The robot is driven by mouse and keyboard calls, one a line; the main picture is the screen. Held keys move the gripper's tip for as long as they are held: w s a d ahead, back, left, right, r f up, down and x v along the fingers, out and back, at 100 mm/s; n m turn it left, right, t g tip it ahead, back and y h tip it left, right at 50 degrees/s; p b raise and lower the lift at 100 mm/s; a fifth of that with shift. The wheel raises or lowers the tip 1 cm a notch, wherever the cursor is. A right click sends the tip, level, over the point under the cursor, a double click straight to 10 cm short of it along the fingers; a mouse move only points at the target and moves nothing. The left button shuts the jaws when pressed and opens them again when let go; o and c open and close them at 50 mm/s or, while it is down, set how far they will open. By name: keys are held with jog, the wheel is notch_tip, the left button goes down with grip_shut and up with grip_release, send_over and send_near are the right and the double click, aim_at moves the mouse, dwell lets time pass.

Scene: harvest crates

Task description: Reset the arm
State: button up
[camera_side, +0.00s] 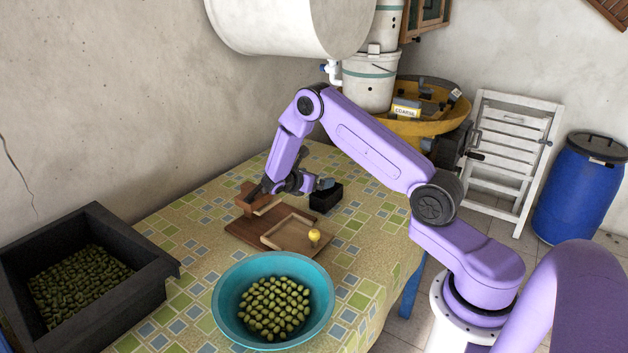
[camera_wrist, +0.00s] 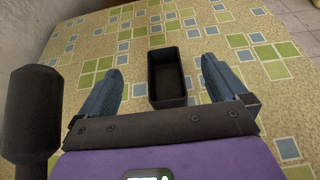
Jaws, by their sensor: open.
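My gripper (camera_side: 324,184) is over the patterned table in the side view, low beside a small black open box (camera_side: 328,200). The side view is too small to tell how high the fingers are above the table.
A wooden board with a shallow tray (camera_side: 290,247) holds a yellow round thing (camera_side: 314,235). A teal bowl (camera_side: 228,318) of green fruit stands in front. A dark crate (camera_side: 120,312) with green produce is at left. A white tank (camera_side: 290,25) hangs above.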

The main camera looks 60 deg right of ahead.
jog(key=s+a+r+m+t+y, duration=0.1)
jog(key=s+a+r+m+y, duration=0.3)
jog(key=a, duration=0.6)
jog(key=s+a+r+t+y, duration=0.1)
jog(key=s+a+r+y, duration=0.1)
jog(key=s+a+r, duration=0.6)
jog(key=s+a+r+g+y, duration=0.1)
jog(key=s+a+y, duration=0.3)
jog(key=s, duration=0.7)
jog(key=s+a+r+m+y, duration=0.1)
jog(key=s+a+y, duration=0.2)
jog(key=s+a, duration=0.5)
jog(key=s, duration=0.4)
jog(key=shift+s+a+r+g+y, duration=0.2)
jog(key=shift+s+g+y, duration=0.1)
jog(key=shift+g+y, duration=0.1)
